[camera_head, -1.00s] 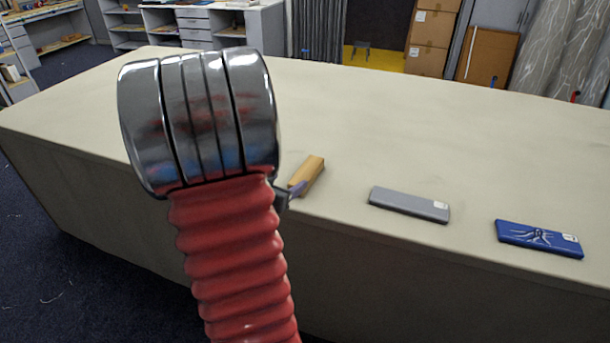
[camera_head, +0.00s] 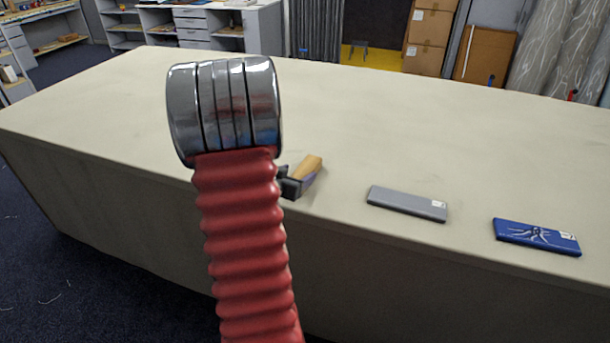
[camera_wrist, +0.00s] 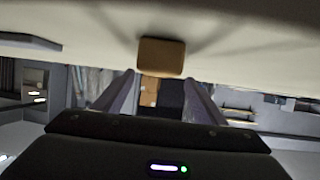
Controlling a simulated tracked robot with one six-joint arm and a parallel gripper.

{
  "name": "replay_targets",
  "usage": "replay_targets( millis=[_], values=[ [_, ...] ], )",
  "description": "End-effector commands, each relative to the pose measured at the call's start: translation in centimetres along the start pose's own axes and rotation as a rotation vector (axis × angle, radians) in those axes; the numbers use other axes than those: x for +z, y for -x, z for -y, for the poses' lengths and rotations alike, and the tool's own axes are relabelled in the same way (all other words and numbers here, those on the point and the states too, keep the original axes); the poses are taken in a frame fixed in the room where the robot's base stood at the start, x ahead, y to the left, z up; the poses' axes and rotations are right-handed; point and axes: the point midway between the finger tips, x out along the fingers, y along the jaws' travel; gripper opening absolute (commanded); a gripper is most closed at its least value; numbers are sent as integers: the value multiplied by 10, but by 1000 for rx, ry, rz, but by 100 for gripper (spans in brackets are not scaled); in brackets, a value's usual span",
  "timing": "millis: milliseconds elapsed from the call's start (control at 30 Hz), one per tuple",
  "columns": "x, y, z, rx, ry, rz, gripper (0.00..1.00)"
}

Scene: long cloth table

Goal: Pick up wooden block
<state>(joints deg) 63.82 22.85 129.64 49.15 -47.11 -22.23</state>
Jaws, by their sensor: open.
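The wooden block (camera_head: 311,165) lies on the long cloth table near its front edge, just right of my arm in the head view. Its lower left part is hidden behind my gripper (camera_head: 299,183), which is mostly hidden by my arm. In the wrist view the scene looks upside down. The block (camera_wrist: 161,57) shows its end face there, centred just beyond the two fingertips of my gripper (camera_wrist: 159,78). The fingers are spread wider than the block. I cannot tell whether the block is partly between them.
A flat grey case (camera_head: 405,203) lies right of the block on the table (camera_head: 430,130). A flat blue case (camera_head: 537,237) lies farther right. The table behind the block is clear. Cardboard boxes (camera_head: 428,40) and shelves stand beyond the table.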

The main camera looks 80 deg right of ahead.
Motion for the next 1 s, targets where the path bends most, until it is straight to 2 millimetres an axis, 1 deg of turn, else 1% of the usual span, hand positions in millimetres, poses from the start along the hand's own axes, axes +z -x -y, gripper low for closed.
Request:
replay_targets(
  millis=[233, 333, 467, 600, 700, 833, 1000],
  values=[
    [0, 0, 0, 0, 0, 0, 65],
    [0, -3, -1, 1, 0, 1, 65],
    [0, -16, -4, 3, -2, 1, 65],
    [-1, -35, -7, 3, -2, 1, 65],
    [-1, -46, -6, 1, -1, 1, 65],
    [-1, -52, -6, 1, 0, 1, 65],
    [-1, -52, -6, 1, -1, 1, 65]
  ],
)
